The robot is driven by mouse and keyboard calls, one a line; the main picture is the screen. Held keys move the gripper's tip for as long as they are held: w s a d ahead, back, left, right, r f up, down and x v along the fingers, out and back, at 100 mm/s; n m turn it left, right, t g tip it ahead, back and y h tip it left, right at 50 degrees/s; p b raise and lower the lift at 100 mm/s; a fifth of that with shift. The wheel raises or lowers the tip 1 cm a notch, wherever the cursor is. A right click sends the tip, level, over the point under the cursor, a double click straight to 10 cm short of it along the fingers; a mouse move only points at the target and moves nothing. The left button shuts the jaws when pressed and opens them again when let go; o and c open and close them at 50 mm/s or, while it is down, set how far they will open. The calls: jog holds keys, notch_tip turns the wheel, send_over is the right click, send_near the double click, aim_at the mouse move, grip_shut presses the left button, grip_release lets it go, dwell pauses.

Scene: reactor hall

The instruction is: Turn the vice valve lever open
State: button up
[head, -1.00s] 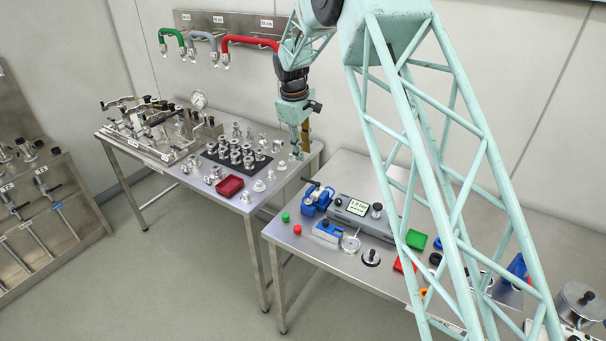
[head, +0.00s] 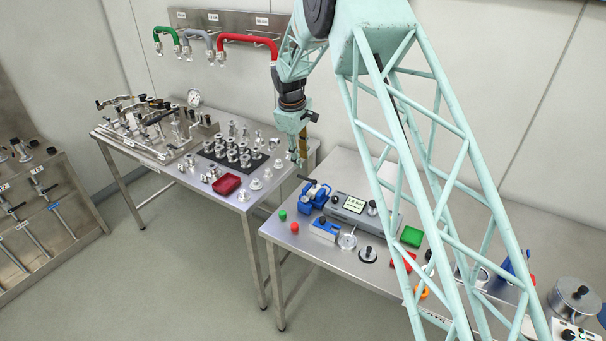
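A small blue vice (head: 312,196) stands at the back left of the right-hand steel table. Something dark and silver sits at its top, but a valve lever and its position are too small to make out. My gripper (head: 299,158) hangs pointing down above the gap between the two tables, up and to the left of the vice in the picture. It appears apart from the vice. Its fingers are small and partly merge with the background, so I cannot tell whether they are open or shut. No held object can be made out.
The left table holds many metal fittings and a red tray (head: 226,184). My lattice arm link hides part of the right table.

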aim_at(303, 177)
jog(key=shift+w+d+f+p, duration=0.15)
jog(key=shift+w+f+p, duration=0.1)
jog(key=shift+f, duration=1.3)
jog(key=shift+w+d+f+p, duration=0.15)
jog(key=shift+w+f, duration=0.15)
jog(key=shift+f, duration=1.25)
jog(key=shift+w+d+f+p, duration=0.1)
jog(key=shift+w+f+p, duration=0.15)
jog(key=shift+f, duration=1.3)
grip_shut()
